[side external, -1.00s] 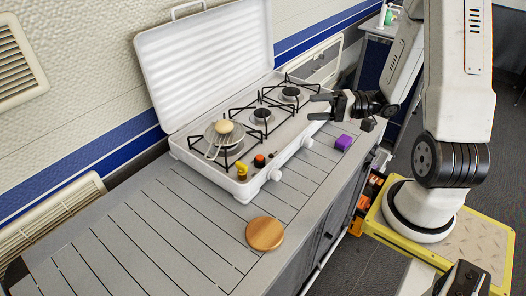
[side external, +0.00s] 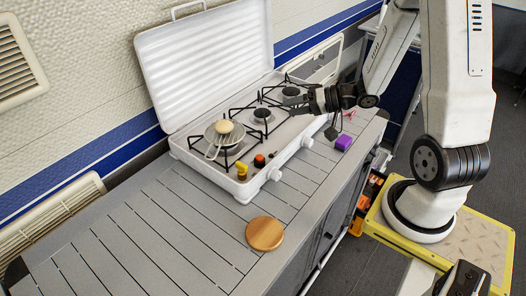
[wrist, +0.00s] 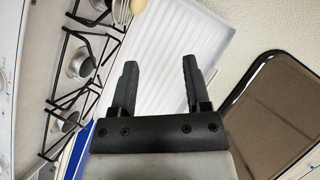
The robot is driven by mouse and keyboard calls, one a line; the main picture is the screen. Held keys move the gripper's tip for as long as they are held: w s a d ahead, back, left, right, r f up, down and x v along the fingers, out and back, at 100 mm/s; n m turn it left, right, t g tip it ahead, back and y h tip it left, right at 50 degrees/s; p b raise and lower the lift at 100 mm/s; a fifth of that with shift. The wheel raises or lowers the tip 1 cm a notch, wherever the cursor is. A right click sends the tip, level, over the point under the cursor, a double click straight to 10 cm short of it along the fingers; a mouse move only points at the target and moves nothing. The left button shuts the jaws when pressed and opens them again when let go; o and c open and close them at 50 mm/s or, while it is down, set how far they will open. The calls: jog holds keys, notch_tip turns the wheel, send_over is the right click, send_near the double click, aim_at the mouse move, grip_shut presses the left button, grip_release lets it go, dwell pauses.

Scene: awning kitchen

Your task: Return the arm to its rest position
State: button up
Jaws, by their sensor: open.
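My gripper (side external: 296,105) is above the right part of the white camping stove (side external: 175,150), near its rear burner. In the wrist view my gripper (wrist: 160,88) shows two black fingers spread apart with nothing between them. The raised stove lid (wrist: 185,35) lies beyond the fingers in that view, and the burners with black grates are at the left. My arm reaches in from the right with the forearm sloping down to the wrist.
A pan with a pale round object (side external: 223,127) sits on the left burner. Yellow (side external: 242,170) and orange (side external: 259,160) pieces are at the stove's front. A purple block (side external: 344,142) and a round wooden board (side external: 265,233) lie on the grey slatted counter (side external: 130,240). The counter's left is clear.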

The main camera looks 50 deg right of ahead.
jog(key=s+a+f+n+g+h, duration=0.2)
jog(key=s+a+n+g+h, duration=0.4)
jog(key=a+g, duration=0.3)
jog(key=shift+s+a+f+g+h, duration=0.15)
jog(key=shift+s+a+g+h, duration=0.25)
jog(key=shift+a, duration=0.4)
jog(key=shift+c, duration=0.2)
dwell(0.6)
